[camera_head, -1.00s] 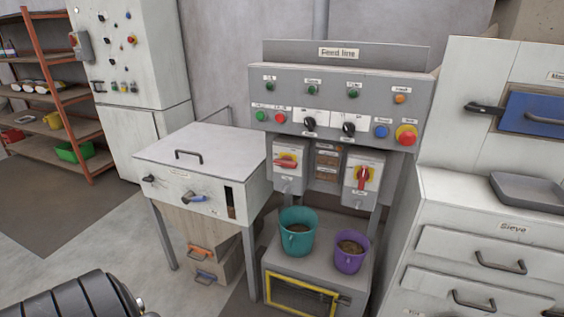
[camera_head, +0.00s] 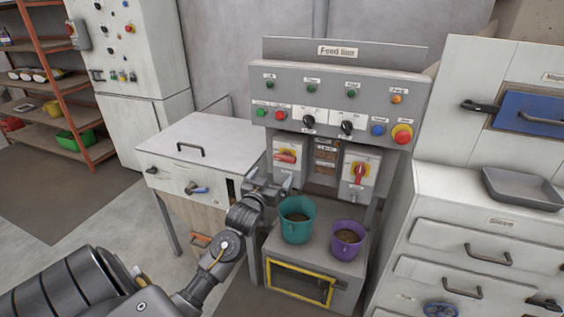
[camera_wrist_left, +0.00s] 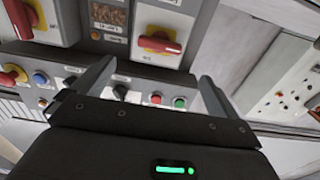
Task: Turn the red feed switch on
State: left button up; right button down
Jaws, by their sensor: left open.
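Two red rotary handles on yellow plates sit on grey boxes below the control panel. The left red switch (camera_head: 286,156) has its handle about level; the right red switch (camera_head: 359,173) has its handle upright. Labels are too small to tell which is the feed switch. My left gripper (camera_head: 275,185) is open and empty, below and in front of the left switch, apart from it. In the left wrist view, which is upside down, the left switch (camera_wrist_left: 158,44) lies beyond the open fingers (camera_wrist_left: 152,82); the right switch (camera_wrist_left: 18,18) is at the corner. My right gripper is out of view.
A teal bucket (camera_head: 297,226) and a purple bucket (camera_head: 347,245) stand close beside my left gripper on a grey ledge. The panel (camera_head: 335,88) above carries buttons, black knobs and a red stop button (camera_head: 402,133). A white cabinet (camera_head: 199,139) stands left.

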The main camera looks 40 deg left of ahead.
aim_at(284, 160)
pick_arm(q)
jog(key=p+x, duration=0.1)
jog(key=x, duration=0.8)
jog(key=shift+w+a+p, duration=0.15)
jog(key=shift+w+p, duration=0.2)
jog(key=shift+c, duration=0.7)
jog(key=c, duration=0.8)
jog(key=shift+c, duration=0.2)
